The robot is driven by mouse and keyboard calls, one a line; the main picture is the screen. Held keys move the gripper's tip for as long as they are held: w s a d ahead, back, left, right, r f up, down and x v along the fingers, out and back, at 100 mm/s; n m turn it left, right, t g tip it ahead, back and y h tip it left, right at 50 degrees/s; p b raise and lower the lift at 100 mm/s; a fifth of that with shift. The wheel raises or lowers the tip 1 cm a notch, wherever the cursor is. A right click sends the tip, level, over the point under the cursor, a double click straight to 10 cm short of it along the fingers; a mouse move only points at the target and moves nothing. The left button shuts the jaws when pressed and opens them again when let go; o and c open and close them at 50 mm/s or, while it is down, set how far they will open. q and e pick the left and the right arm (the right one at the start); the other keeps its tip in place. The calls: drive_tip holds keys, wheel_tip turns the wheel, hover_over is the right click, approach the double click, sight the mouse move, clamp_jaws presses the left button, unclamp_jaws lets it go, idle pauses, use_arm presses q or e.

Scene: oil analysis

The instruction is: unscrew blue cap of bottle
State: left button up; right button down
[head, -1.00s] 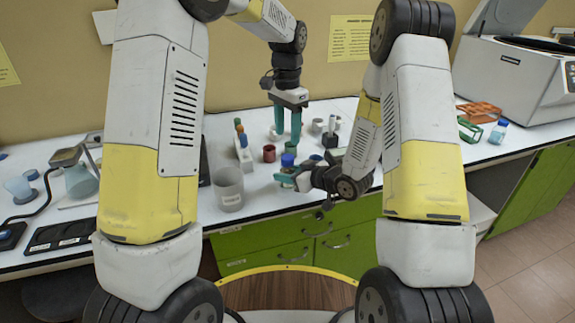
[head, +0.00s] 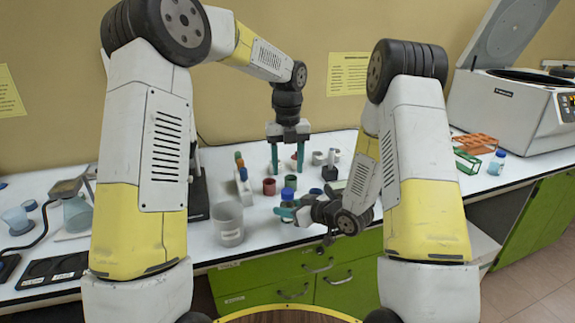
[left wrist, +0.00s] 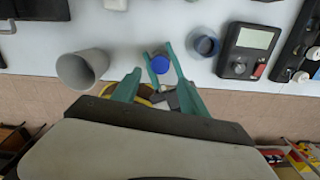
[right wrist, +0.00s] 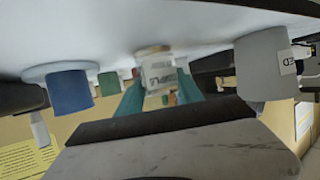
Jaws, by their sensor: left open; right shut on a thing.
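The bottle with a blue cap (head: 287,194) stands near the front edge of the bench. My right gripper (head: 287,212) is shut on its body from the side. The cap is uncovered on top and also shows in the left wrist view (left wrist: 160,64). In the right wrist view the pale, labelled bottle (right wrist: 158,72) is between the teal fingers. My left gripper (head: 288,164) points down, open and empty, above and seemingly behind the cap. In the left wrist view its fingers are spread on either side of the cap's line, apart from it.
A grey beaker (head: 228,222) stands left of the bottle. Red (head: 269,187) and green (head: 291,182) containers stand close behind it. A dark-blue container (head: 315,192) is at its right. A centrifuge (head: 515,112) and tube racks (head: 474,144) occupy the right.

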sight(287, 191)
use_arm(q)
drive_tip(key=m, duration=0.2)
drive_tip(key=shift+m, duration=0.3)
drive_tip(key=shift+f, duration=3.95)
